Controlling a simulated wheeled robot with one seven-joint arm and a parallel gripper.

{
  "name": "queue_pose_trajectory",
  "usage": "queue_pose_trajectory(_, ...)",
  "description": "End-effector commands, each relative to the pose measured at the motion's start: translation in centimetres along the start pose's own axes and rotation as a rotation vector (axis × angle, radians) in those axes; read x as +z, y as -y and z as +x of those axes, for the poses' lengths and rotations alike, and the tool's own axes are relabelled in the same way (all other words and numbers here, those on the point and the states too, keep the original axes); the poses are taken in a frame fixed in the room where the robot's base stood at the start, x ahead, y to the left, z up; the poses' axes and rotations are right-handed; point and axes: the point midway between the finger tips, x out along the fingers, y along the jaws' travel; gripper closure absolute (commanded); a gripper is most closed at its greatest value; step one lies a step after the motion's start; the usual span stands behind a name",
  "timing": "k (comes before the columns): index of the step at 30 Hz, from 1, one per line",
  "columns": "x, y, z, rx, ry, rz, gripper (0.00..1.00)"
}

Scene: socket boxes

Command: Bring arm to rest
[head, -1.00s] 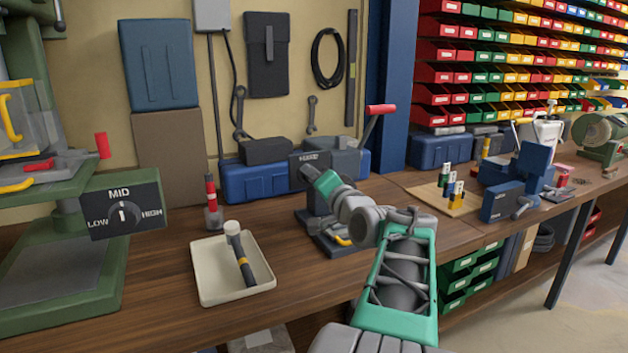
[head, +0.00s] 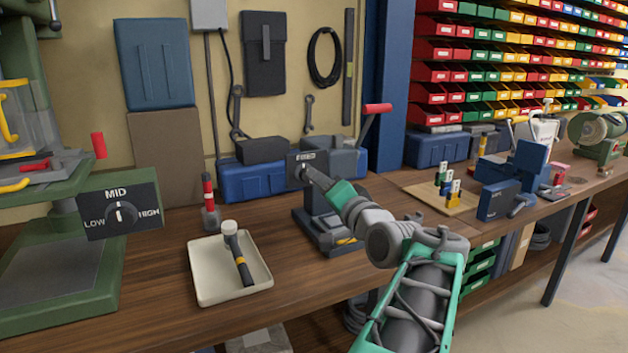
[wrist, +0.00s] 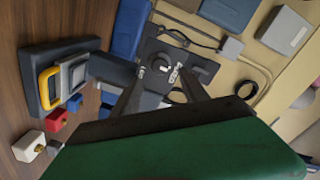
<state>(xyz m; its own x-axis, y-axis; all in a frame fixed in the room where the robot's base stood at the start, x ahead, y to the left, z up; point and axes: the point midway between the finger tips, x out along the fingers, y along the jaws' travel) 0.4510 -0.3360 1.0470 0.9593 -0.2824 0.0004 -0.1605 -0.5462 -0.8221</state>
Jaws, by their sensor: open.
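My arm reaches over the bench in the head view, with my gripper (head: 309,174) in front of a dark panel (head: 297,160) on a bench machine with a red-handled lever. In the wrist view my gripper (wrist: 160,88) has its two dark fingers spread apart with nothing held between them. A round dark knob with a pale mark (wrist: 160,65) on the panel shows just beyond and between the fingertips. Whether a fingertip touches the panel I cannot tell. The green gripper body fills the lower wrist view.
A cream tray (head: 205,292) holding a hammer (head: 240,258) lies left of my arm. A red-topped bottle (head: 210,205) stands behind it. A green machine (head: 60,285) with a LOW-MID-HIGH dial is at left. A wooden board with small blocks and a blue vise (head: 500,199) stand right.

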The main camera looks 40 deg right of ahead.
Motion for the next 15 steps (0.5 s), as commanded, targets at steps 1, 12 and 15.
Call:
queue_pose_trajectory(1, -0.19, -0.04, -0.79, 0.002, -0.005, -0.001, 0.48)
queue_pose_trajectory(12, 0.03, 0.03, -1.68, -0.001, 0.001, 0.000, 0.48)
queue_pose_trajectory(15, 0.06, 0.07, -1.65, 0.000, 0.002, -0.001, 0.48)
